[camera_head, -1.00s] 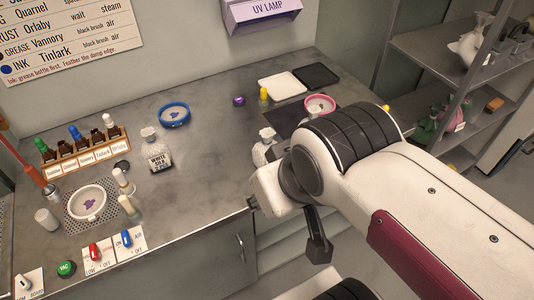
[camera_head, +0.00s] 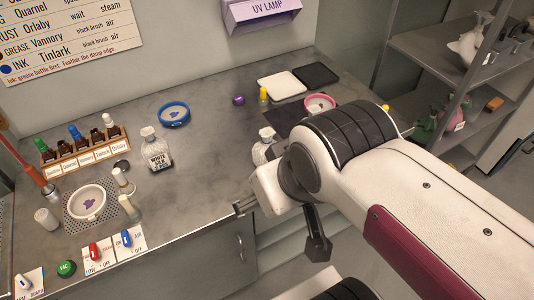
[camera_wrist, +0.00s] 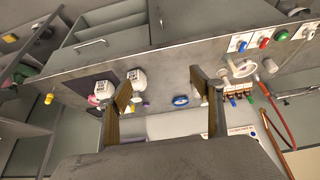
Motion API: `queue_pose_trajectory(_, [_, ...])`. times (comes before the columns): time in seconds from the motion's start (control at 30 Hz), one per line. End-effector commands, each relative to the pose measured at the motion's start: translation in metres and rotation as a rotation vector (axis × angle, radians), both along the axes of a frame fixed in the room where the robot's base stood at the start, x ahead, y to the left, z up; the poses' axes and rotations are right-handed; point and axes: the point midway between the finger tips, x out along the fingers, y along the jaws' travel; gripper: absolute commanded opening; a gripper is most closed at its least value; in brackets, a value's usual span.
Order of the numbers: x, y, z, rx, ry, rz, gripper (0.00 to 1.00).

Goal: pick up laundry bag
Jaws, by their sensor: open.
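A white bag labelled WHITE SILK (camera_head: 157,152) stands upright on the grey counter, left of my gripper. A second white bag (camera_head: 263,148) stands farther right, partly hidden behind my arm. In the wrist view the two bags appear upside down, the labelled one probably nearer the middle (camera_wrist: 136,76) and the other (camera_wrist: 103,91) at its left. My gripper (camera_head: 243,208) is by the counter's front edge, apart from the labelled bag. The wrist view shows its two fingers (camera_wrist: 161,80) spread wide with nothing held between them.
A blue ring (camera_head: 174,114) lies behind the labelled bag. A bottle rack (camera_head: 85,160), a white dish (camera_head: 88,203) and switches (camera_head: 95,252) are at the left. Trays (camera_head: 281,86) lie at the back right. Counter around the labelled bag is mostly clear. A shelf (camera_head: 440,50) stands at right.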

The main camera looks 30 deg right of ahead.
Motion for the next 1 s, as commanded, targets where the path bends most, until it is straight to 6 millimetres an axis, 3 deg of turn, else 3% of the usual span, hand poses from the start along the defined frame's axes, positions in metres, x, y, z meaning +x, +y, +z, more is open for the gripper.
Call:
queue_pose_trajectory(0.37, [0.015, -0.008, -0.023, 0.000, 0.126, -0.030, 0.65])
queue_pose_trajectory(1.0, [0.080, -0.035, -0.052, 0.018, 0.310, -0.190, 0.65])
